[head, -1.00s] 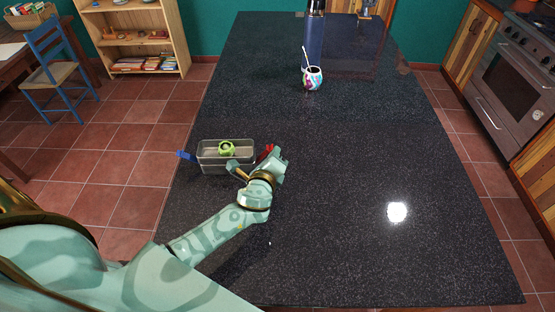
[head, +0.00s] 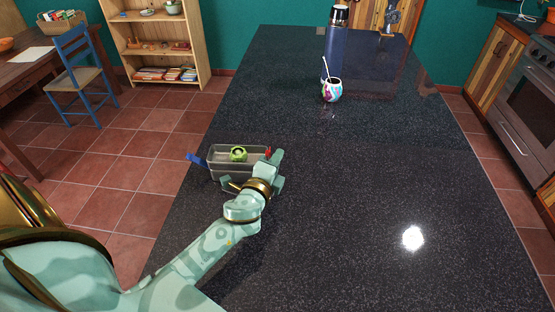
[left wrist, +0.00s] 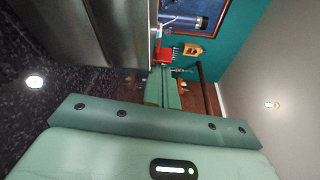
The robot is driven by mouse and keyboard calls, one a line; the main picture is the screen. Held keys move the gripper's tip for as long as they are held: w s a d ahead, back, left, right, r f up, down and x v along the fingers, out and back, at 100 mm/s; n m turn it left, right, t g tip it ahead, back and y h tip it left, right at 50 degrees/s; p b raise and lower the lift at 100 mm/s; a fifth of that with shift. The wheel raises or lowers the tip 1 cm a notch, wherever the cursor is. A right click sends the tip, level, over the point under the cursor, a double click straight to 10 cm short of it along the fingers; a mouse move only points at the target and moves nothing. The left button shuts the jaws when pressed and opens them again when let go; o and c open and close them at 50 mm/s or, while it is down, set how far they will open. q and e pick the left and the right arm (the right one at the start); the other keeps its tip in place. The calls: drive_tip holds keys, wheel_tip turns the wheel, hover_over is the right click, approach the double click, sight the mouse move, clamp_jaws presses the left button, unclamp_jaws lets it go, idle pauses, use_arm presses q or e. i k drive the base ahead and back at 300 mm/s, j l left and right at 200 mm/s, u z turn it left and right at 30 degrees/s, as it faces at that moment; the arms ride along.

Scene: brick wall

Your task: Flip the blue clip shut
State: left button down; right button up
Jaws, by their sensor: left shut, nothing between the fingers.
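A grey, open lunch-box-like container (head: 222,171) stands on the dark counter with a round green item (head: 238,154) in it. The blue clip (head: 196,159) sticks outward from its left end, so it stands open. A red clip (head: 268,153) stands roughly upright at the right end. My left gripper (head: 273,161) is shut and empty beside the right end, close to the red clip and away from the blue one. In the left wrist view the shut fingers (left wrist: 162,88) point toward the red clip (left wrist: 164,52); the blue clip is not seen there. My right gripper is not in view.
The dark speckled counter (head: 350,190) is clear to the right of the container. A colourful cup with a straw (head: 331,91) and a blue bottle (head: 335,45) stand farther back. The counter's left edge runs close to the blue clip.

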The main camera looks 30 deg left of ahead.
sight(190, 157)
drive_tip(key=k+l, duration=0.2)
drive_tip(key=k, duration=0.2)
drive_tip(key=k+l, duration=0.2)
drive_tip(key=k, duration=0.2)
